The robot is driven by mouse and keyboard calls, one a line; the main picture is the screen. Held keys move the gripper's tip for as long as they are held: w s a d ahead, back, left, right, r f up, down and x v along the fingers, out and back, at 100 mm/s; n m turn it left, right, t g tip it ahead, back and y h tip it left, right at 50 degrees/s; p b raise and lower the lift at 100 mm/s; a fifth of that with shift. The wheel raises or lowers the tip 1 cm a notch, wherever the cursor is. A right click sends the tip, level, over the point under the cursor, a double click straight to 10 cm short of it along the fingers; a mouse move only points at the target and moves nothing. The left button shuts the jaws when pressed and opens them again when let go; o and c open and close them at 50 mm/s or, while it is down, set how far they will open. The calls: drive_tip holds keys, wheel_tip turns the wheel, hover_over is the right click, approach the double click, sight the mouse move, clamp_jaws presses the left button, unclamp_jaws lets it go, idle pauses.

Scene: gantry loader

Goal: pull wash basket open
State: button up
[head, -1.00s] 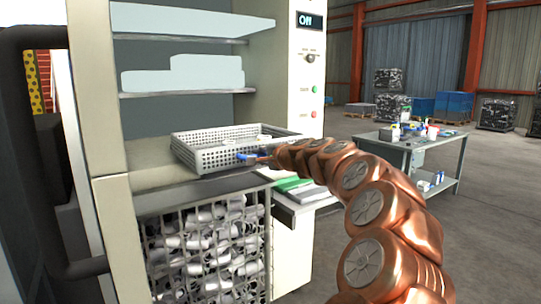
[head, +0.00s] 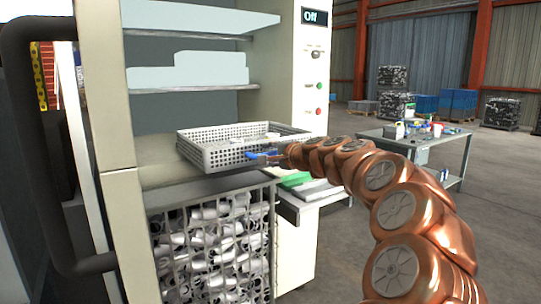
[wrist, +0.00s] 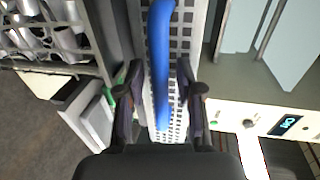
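The wash basket (head: 211,155) is a grey perforated tray with light items in it. It sits on a ledge of the machine, above a wire cage. Its blue handle (head: 262,156) is on the near side. My gripper (head: 278,156) is at this handle, small and partly hidden by my arm in the head view. In the wrist view the blue handle (wrist: 160,50) runs between the two fingers of my gripper (wrist: 160,66). A narrow gap shows on each side, so the fingers appear open around it, not clamped. The perforated basket wall (wrist: 183,45) lies behind the handle.
The wire cage (head: 213,245) full of metal parts stands below the basket. Shelves (head: 190,85) are above it. Green and grey blocks (head: 297,181) lie on a ledge at right. A cluttered work table (head: 420,140) stands further right, with open floor around it.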

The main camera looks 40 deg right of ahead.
idle(0.3)
drive_tip(key=v, duration=1.2)
idle(0.5)
